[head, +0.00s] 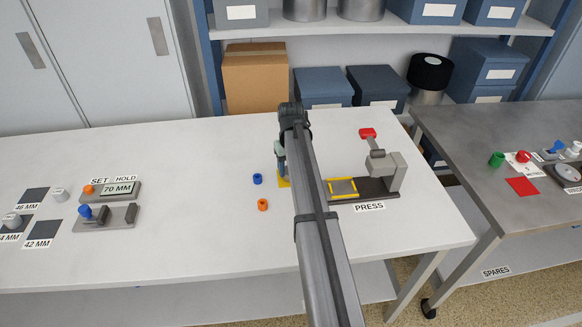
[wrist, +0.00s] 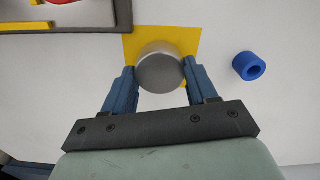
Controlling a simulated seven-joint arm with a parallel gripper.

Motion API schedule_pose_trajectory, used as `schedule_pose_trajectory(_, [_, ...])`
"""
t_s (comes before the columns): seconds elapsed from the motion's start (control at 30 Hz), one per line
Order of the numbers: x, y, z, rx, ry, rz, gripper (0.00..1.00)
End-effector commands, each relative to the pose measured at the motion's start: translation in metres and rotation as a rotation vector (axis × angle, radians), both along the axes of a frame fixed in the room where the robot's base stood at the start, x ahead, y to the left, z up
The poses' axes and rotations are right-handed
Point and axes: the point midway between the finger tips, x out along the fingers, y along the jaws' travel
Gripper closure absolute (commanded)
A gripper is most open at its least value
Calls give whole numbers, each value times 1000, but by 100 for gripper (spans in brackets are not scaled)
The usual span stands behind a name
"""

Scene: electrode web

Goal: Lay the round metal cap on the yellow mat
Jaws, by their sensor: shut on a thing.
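The round metal cap (wrist: 160,70) is a grey disc between the two blue fingers of my gripper (wrist: 160,78) in the wrist view. My gripper is shut on it. The yellow mat (wrist: 187,40) lies behind and under the cap in that view, and the cap covers part of it. I cannot tell whether the cap touches the mat. In the head view, my gripper (head: 281,176) points down over the mat (head: 285,183), which is mostly hidden by my arm. The cap cannot be made out there.
A blue ring (wrist: 249,66) lies beside the mat, with an orange ring (head: 263,205) nearer the front. The press (head: 385,178), with its yellow-edged plate (head: 342,188), stands close on the other side. The white table left of the rings is clear up to the gauge (head: 110,190).

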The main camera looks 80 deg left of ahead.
Motion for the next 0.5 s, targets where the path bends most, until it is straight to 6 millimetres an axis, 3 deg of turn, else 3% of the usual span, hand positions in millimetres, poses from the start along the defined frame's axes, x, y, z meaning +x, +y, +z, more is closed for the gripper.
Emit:
schedule_pose_trajectory(0.27, [0,0,-2,0,0,0,81])
schedule_pose_trajectory(0.3, [0,0,-3,0,0,0,42])
schedule_pose_trajectory(0.5, [0,0,-2,0,0,0,23])
